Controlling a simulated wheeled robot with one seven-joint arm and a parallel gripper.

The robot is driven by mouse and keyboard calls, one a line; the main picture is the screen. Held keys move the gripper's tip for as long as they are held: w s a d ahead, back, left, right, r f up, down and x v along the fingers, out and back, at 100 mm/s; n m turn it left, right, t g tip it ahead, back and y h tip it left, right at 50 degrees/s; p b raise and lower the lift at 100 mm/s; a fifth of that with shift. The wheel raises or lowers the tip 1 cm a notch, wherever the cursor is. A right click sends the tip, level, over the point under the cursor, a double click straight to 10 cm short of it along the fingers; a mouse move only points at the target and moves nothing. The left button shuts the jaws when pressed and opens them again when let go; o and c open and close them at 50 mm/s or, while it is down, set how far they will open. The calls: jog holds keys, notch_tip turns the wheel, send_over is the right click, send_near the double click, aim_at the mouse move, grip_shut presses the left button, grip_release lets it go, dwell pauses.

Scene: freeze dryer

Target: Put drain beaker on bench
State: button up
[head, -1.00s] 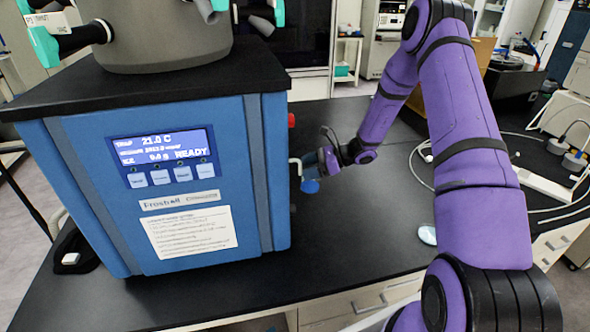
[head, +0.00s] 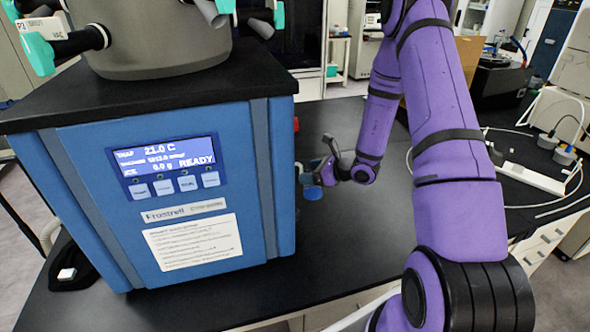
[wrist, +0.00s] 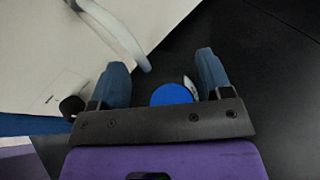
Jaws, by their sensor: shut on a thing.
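My gripper (head: 318,176) is low beside the right side of the blue freeze dryer (head: 190,190), just above the bench (head: 365,235). In the wrist view its two blue-grey fingers (wrist: 161,64) stand apart, shut on the drain beaker. Of the beaker (wrist: 172,94) I make out only a round blue part between the fingers; clear walls are hard to see. In the head view the same blue part (head: 313,193) shows just under the gripper. I cannot tell whether the beaker touches the bench.
A pale curved tube (wrist: 118,30) comes close to the left finger in the wrist view. The dryer's side wall is close on the left. The black bench is clear in front of the gripper. A cable and a white strip (head: 530,178) lie to the right.

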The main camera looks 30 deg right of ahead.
aim_at(301, 171)
jog(key=a, duration=0.1)
jog(key=a+r, duration=0.1)
jog(key=a, duration=0.1)
jog(key=shift+w+a+t, duration=0.15)
jog(key=shift+w+t, duration=0.05)
jog(key=shift+t, duration=0.1)
jog(key=shift+f, duration=0.55)
jog(key=f, duration=0.3)
jog(key=a+f, duration=0.1)
jog(key=shift+w+f, duration=0.2)
jog(key=shift+w, duration=0.2)
grip_shut()
jog(key=shift+s+d+f+m, duration=0.1)
jog(key=shift+d+f+m, duration=0.25)
jog(key=shift+f, duration=0.2)
jog(key=shift+d+f, duration=0.15)
jog(key=shift+d, duration=0.1)
jog(key=shift+d, duration=0.1)
jog(key=shift+f, duration=0.35)
